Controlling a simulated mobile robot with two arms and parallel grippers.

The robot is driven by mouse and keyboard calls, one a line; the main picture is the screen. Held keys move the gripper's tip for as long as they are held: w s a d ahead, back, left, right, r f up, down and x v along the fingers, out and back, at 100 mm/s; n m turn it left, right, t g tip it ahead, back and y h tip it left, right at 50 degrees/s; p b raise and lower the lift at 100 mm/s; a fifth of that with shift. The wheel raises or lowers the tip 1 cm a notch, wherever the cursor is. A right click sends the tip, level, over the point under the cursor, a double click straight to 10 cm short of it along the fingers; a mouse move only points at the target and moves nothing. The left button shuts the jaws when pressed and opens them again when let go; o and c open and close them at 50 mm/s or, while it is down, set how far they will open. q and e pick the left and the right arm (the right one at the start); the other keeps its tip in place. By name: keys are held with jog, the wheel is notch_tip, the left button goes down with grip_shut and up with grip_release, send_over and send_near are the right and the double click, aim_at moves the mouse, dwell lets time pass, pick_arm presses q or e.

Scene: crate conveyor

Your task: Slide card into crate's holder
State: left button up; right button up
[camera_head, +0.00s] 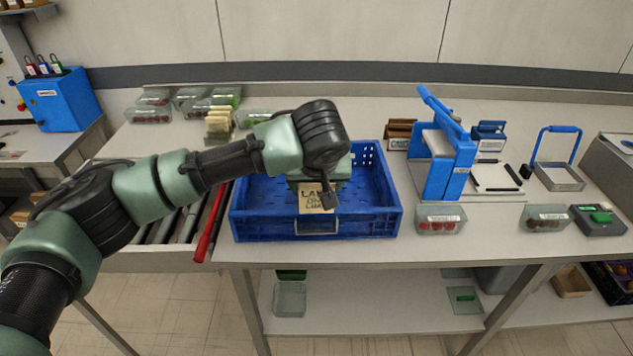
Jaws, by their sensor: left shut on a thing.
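A blue crate (268,229) sits on the table in front of me. A metal-framed holder (316,225) is on its front wall. A tan card (311,197) with dark lettering is upright at the crate's front rim, just above the holder. My left gripper (327,199) reaches over the crate from the left and is shut on the card. The arm's wrist hides part of the crate's inside. I cannot tell whether the card's lower edge is inside the holder. My right gripper is not in view.
A roller conveyor with a red bar (211,222) lies left of the crate. A blue press-like stand (443,160) and a clear tub of red items (440,219) stand to the right. Clear tubs (190,98) line the back left. Some tabletop right of the crate is free.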

aim_at(316, 202)
pick_arm(q)
jog(key=shift+f, duration=0.25)
dwell(0.4)
jog(key=shift+f+b, duration=0.4)
jog(key=shift+f, duration=0.5)
jog(key=shift+f, duration=0.2)
jog(key=shift+f, duration=0.7)
jog(key=shift+f+b, duration=0.3)
jog(key=shift+f, duration=0.4)
dwell(0.4)
jog(key=o, duration=1.4)
jog(key=shift+o, duration=0.3)
